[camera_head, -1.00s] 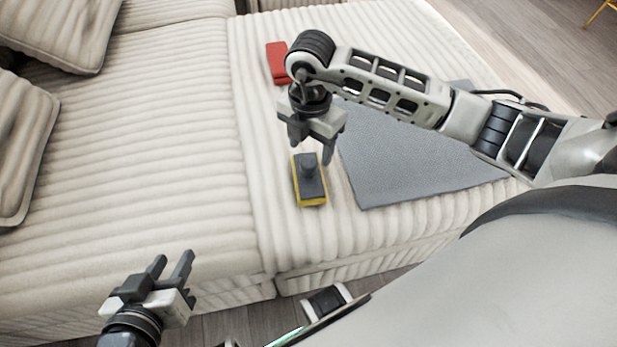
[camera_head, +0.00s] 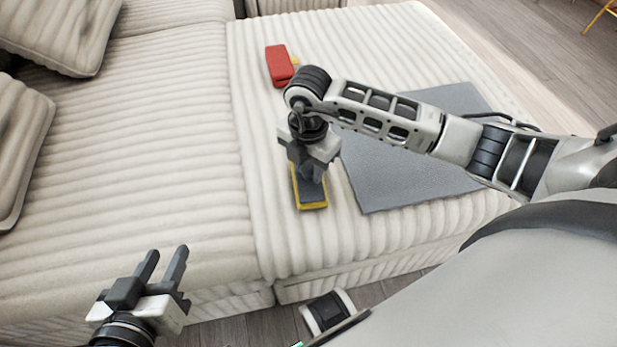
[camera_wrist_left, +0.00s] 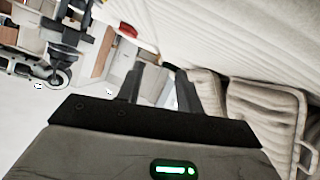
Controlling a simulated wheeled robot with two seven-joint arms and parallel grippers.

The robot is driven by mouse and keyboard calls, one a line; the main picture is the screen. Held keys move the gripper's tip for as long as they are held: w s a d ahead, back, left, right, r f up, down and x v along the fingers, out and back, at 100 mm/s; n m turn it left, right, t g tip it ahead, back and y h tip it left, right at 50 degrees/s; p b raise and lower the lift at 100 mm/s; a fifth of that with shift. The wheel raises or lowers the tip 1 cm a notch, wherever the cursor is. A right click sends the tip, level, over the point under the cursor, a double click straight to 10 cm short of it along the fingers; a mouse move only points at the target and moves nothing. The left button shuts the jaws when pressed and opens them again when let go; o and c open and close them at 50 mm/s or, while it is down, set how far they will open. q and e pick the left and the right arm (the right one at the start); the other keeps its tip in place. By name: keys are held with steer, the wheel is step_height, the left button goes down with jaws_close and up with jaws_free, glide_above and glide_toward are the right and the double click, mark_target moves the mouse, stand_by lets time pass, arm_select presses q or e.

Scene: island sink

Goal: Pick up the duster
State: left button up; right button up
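The duster (camera_head: 312,196), a dark grey block with a yellow rim, lies on the cream ribbed sofa seat (camera_head: 240,225). My right gripper (camera_head: 311,178) points down over the far half of the duster, with its fingers at the raised grey handle. The fingers and handle blend together, so I cannot tell whether they are closed on it. My left gripper (camera_head: 168,252) is open and empty at the lower left, well away from the duster. Its two fingers also show apart in the left wrist view (camera_wrist_left: 160,80).
A grey mat (camera_head: 400,170) lies on the sofa just right of the duster. Cushions (camera_head: 60,30) are at the upper left. The seat left of the duster is clear.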

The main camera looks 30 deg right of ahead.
mark_target(308, 164)
arm_select(q)
steer(key=shift+f, duration=0.15)
arm_select(e)
steer(key=shift+c, duration=0.5)
steer(key=shift+r+p, duration=0.3)
steer(key=shift+r, duration=0.35)
step_height(308, 164, up, 3)
steer(key=shift+f+p, duration=0.2)
steer(key=shift+p, duration=0.35)
arm_select(q)
steer(key=a+f+g+p, duration=0.1)
steer(key=p, duration=0.1)
steer(key=a+f+g+y+p, duration=0.1)
steer(key=shift+s+f+g+p, duration=0.1)
steer(key=shift+s+g+p, duration=0.2)
steer(key=shift+s+p, duration=0.1)
arm_select(e)
steer(key=s+a+r, duration=0.7)
steer(key=a+r, duration=0.2)
steer(key=a, duration=0.2)
steer(key=shift+s+a, duration=0.35)
steer(key=shift+s, duration=0.05)
arm_select(q)
steer(key=shift+s, duration=0.1)
